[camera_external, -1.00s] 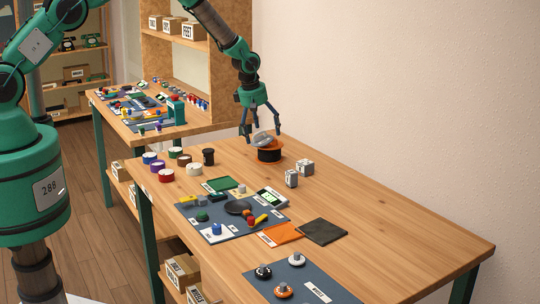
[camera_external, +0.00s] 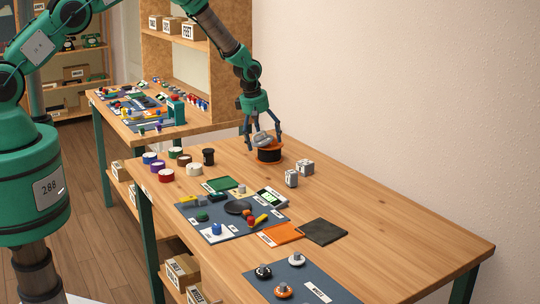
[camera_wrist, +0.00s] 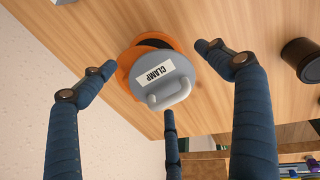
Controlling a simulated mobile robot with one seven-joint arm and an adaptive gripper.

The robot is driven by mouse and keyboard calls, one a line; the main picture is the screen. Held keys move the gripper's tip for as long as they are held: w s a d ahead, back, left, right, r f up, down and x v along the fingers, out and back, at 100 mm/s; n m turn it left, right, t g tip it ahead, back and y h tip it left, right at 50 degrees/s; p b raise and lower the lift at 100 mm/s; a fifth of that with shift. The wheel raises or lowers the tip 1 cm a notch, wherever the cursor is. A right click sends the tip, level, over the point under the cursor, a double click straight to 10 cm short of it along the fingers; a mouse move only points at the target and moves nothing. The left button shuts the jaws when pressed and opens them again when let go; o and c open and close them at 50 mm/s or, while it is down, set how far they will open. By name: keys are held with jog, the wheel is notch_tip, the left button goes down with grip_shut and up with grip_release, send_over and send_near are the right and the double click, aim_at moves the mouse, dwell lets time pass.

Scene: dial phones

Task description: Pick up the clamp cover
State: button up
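The clamp cover (camera_external: 262,138) is a grey disc with a raised loop handle. In the wrist view the clamp cover (camera_wrist: 158,74) bears a white label reading CLAMP. It rests on a round orange and black container (camera_external: 270,155), whose orange rim (camera_wrist: 126,62) shows beside it; it sits off-centre and looks tilted. My gripper (camera_external: 263,142) is above the container, pointing down, with its fingers spread around the cover. In the wrist view my three-fingered gripper (camera_wrist: 160,76) is open, with visible gaps beside the cover and one fingertip close to the handle.
Two grey-white blocks (camera_external: 298,172) stand to the right, in front of the container. A dark cup (camera_external: 208,156) and several coloured round pots stand to the left. A blue-grey mat (camera_external: 210,232) with parts lies nearer. The table's right side is mostly clear.

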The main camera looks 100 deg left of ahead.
aim_at(263, 139)
jog(key=c, duration=1.1)
jog(key=shift+r, duration=0.15)
jog(key=shift+r, duration=0.85)
jog(key=shift+v, duration=0.85)
jog(key=s+d+r+b, duration=0.1)
jog(key=s+d, duration=0.9)
jog(key=d, duration=0.1)
jog(key=shift+s+d+r, duration=0.2)
jog(key=shift+s, duration=0.05)
